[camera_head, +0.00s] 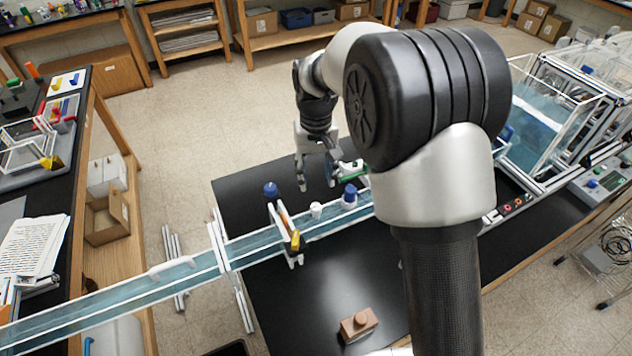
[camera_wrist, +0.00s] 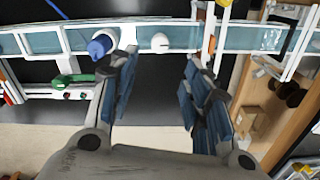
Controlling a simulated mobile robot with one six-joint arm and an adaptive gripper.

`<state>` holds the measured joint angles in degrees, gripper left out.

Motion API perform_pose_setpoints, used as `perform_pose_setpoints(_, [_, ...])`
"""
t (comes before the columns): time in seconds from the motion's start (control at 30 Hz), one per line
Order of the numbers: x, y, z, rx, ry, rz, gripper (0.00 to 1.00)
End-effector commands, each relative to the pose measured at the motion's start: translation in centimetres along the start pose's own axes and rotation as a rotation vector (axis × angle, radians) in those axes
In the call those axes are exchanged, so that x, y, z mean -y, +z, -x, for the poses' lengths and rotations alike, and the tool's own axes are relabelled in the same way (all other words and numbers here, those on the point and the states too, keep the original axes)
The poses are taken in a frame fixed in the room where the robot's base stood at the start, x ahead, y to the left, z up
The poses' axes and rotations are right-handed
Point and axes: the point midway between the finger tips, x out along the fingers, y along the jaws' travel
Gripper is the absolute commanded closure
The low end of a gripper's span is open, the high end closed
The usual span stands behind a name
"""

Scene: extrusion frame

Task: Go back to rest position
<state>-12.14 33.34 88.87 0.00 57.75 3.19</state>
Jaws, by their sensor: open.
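My gripper (camera_head: 318,172) is over the far side of the black table, pointing down, beyond the blue-tinted channel. In the wrist view my gripper (camera_wrist: 155,95) has its two fingers spread wide, with nothing between them but the black tabletop. The channel (camera_wrist: 255,38) runs across the top of that view. A small white piece (camera_head: 316,210) sits to the left of that bottle, apart from my gripper.
A brown block with a knob (camera_head: 359,324) lies on the near part of the black table (camera_head: 290,310). A clear tank (camera_head: 550,125) stands at the right. A side bench (camera_head: 75,180) is at the left.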

Motion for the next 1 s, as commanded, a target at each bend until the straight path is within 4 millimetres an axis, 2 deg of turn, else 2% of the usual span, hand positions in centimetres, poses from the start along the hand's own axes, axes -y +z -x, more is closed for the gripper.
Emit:
perform_pose_setpoints(0.47, [0.0,0.0,0.1,0.001,0.0,0.0,0.56])
perform_pose_setpoints(0.63, [-0.5,0.9,1.1,-0.02,-0.001,-0.007,0.56])
perform_pose_setpoints(0.77, [-1.8,3.5,3.4,-0.064,-0.002,-0.024,0.56])
perform_pose_setpoints(0.9, [-3.2,7.8,5.7,-0.121,-0.002,-0.048,0.56])
perform_pose_setpoints(1.0, [-4.1,11.1,6.7,-0.161,0.0,-0.063,0.56])
